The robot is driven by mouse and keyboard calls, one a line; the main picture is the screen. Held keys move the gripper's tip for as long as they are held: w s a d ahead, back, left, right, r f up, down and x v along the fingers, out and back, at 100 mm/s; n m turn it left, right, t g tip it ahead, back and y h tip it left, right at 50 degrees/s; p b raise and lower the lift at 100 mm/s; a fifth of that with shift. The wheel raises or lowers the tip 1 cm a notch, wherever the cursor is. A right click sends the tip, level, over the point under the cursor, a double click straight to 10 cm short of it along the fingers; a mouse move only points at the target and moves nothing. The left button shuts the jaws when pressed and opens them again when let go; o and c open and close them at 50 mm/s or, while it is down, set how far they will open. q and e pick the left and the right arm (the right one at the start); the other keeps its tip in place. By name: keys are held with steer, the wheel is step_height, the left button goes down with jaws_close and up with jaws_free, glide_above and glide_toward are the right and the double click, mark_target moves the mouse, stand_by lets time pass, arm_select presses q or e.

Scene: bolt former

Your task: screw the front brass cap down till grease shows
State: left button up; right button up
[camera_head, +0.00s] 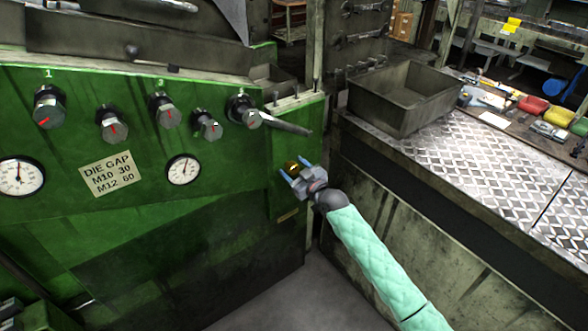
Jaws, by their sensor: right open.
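A small brass cap (291,167) sits on the right part of the green machine's (240,180) front panel, below a grey lever. My right gripper (287,177) is at the cap with its two blue-tipped fingers apart. The fingers point toward the panel, and the cap shows just above and between them. I cannot tell whether a finger touches it. No grease is visible at the cap. My left gripper is not in view.
A grey lever (287,125) sticks out above the cap. Knobs (112,124) and two gauges (184,169) line the panel. A metal bin (405,97) stands on the tread-plate bench (480,150) to the right. Open floor (300,295) lies below my right arm.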

steer(key=c, duration=1)
steer(key=shift+m, duration=0.4)
steer(key=m, duration=0.4)
steer(key=shift+d, duration=0.1)
steer(key=m, duration=0.4)
steer(key=shift+w+m+p, duration=0.1)
steer(key=shift+m+p, duration=0.2)
steer(key=m, duration=0.4)
steer(key=shift+f+p, duration=0.1)
steer(key=shift+p, duration=0.2)
arm_select(q)
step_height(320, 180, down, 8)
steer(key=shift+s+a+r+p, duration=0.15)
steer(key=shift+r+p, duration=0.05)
steer(key=shift+p, duration=0.1)
arm_select(e)
steer(key=shift+d+m, duration=0.1)
steer(key=shift+m, duration=1.7)
